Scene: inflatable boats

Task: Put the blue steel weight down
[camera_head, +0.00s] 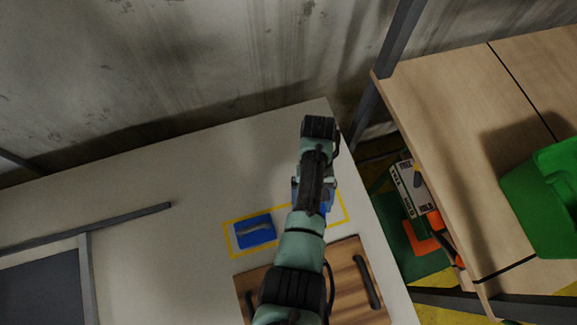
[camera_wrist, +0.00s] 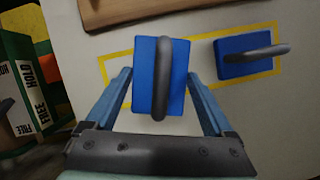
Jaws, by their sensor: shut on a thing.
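The blue steel weight (camera_wrist: 173,72) is a blue block with a grey bar handle. It sits between the two fingers of my gripper (camera_wrist: 163,95), which is shut on it. In the wrist view the weight covers part of a yellow outlined rectangle (camera_wrist: 112,59) on the pale table. I cannot tell whether its underside touches the table. In the head view my arm hides most of this weight, and my gripper (camera_head: 313,195) shows over the right part of the yellow outline. A second blue weight (camera_head: 255,230) with a grey handle rests inside the outline to the left; it also shows in the wrist view (camera_wrist: 240,65).
A wooden board (camera_head: 345,258) with dark handles lies on the table close to the outline. A wooden shelf (camera_head: 470,120) with a green bin (camera_head: 545,200) stands to the right. A grey bar (camera_head: 110,222) is at the left. The pale table top (camera_head: 150,180) is clear behind the outline.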

